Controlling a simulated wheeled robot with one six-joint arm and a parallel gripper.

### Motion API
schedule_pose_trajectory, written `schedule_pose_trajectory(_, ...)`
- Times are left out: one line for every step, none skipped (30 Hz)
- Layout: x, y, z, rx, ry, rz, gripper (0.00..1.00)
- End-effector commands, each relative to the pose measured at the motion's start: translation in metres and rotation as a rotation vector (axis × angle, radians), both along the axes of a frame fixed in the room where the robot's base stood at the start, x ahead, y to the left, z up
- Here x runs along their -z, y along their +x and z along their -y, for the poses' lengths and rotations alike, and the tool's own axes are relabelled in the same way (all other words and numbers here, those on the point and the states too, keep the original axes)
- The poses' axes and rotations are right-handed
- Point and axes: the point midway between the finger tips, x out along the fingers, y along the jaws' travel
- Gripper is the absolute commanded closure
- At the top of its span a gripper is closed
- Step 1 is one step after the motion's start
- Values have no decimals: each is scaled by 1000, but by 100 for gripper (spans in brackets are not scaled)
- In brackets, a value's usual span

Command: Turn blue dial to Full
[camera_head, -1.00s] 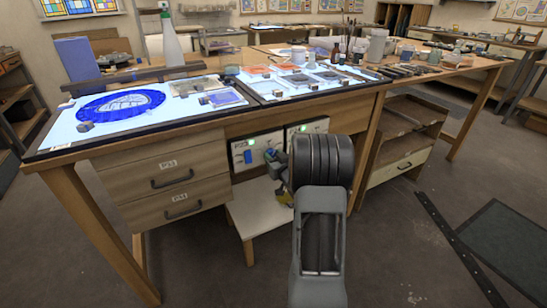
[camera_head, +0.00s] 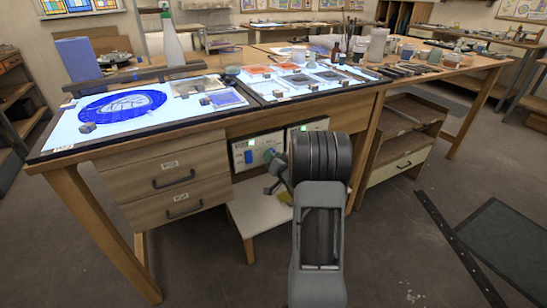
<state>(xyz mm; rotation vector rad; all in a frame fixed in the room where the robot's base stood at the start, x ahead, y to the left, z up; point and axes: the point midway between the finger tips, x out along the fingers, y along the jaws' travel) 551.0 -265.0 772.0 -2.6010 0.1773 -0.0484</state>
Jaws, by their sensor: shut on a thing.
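Two pale control boxes sit under the light table, with green lights on their faces. The left box (camera_head: 240,147) carries a small blue piece (camera_head: 248,157) and, right of it, a blue-green dial (camera_head: 269,155). My gripper (camera_head: 272,167) is at this dial, with its jaws shut on it. My wrist hides the lower right of the left box and part of the right box (camera_head: 309,127). Any marks around the dial are too small to read.
A drawer unit (camera_head: 170,178) stands left of the boxes. A white low shelf (camera_head: 250,212) lies just below them, with a yellowish thing (camera_head: 286,198) on it. The light table (camera_head: 130,135) overhangs above.

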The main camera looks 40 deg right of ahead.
Motion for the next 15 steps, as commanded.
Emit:
schedule_pose_trajectory(1, 0, -1, -2, 4, -2, 84)
schedule_pose_trajectory(1, 0, -1, -2, 5, -2, 84)
schedule_pose_trajectory(1, 0, -1, -2, 5, -2, 84)
schedule_pose_trajectory(1, 0, -1, -2, 5, -2, 84)
schedule_pose_trajectory(1, 0, -1, -2, 6, -2, 84)
schedule_pose_trajectory(1, 0, -1, -2, 6, -2, 84)
schedule_pose_trajectory(1, 0, -1, -2, 5, -2, 84)
schedule_pose_trajectory(1, 0, -1, -2, 5, -2, 84)
schedule_pose_trajectory(1, 0, -1, -1, 5, -1, 84)
schedule_pose_trajectory(1, 0, -1, -2, 5, -2, 84)
schedule_pose_trajectory(1, 0, -1, -1, 5, -1, 84)
schedule_pose_trajectory(1, 0, -1, -2, 5, -2, 59)
schedule_pose_trajectory(1, 0, -1, -2, 5, -2, 56)
schedule_pose_trajectory(1, 0, -1, -1, 5, -1, 53)
schedule_pose_trajectory(1, 0, -1, -1, 5, -1, 49)
